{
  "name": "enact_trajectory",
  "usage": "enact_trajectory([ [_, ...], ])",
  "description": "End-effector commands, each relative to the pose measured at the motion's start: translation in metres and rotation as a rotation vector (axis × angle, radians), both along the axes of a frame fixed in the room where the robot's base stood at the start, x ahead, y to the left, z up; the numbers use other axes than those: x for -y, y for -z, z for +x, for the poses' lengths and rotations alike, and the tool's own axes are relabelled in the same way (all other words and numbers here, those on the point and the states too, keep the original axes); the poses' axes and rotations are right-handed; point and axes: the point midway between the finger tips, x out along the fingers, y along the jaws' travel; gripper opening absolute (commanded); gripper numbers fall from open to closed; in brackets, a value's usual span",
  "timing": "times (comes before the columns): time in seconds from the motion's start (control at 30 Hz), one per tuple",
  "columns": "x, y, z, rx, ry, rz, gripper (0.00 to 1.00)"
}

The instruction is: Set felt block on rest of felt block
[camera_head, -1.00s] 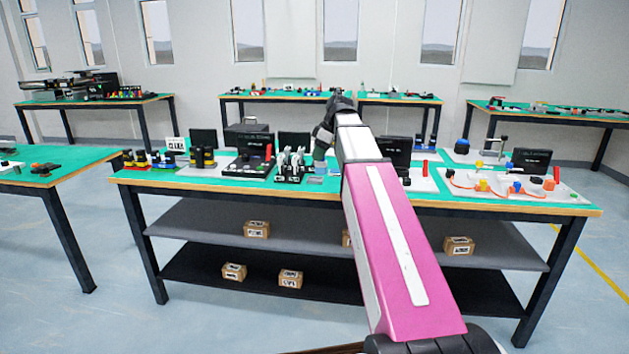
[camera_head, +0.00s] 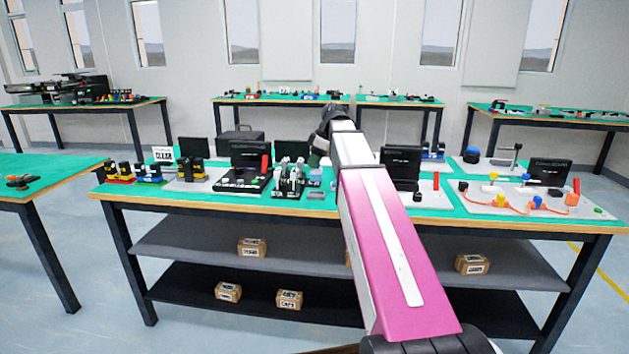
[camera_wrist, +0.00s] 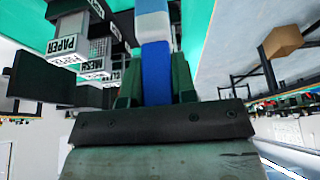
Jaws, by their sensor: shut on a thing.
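My gripper (camera_wrist: 156,82) is shut on a block in the wrist view, with a dark green finger on each side. In the head view my gripper (camera_head: 318,152) is small and dark, above the middle of the bench, and the block cannot be made out there. Labelled blocks (camera_wrist: 68,43) reading PAPER and MESH stand left of the gripper in the wrist view. Other labels are partly hidden. I cannot tell which spot is the felt block's rest.
The green-topped bench (camera_head: 450,220) is crowded. A stand with pale uprights (camera_head: 288,180) is just left of my gripper. A black panel (camera_head: 400,165) is to the right, behind my arm. A white board with orange tubing (camera_head: 520,200) is at the right.

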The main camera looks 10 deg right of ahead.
Motion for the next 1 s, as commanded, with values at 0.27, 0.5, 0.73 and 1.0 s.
enact_trajectory([
  [0.27,0.0,0.03,0.0,-0.001,0.001,0.0,0.03],
  [0.5,0.0,0.058,-0.001,-0.002,0.0,0.0,0.03],
  [0.73,0.0,0.063,0.0,0.001,0.0,0.0,0.03],
  [1.0,0.0,0.064,0.0,0.0,0.0,0.0,0.54],
])
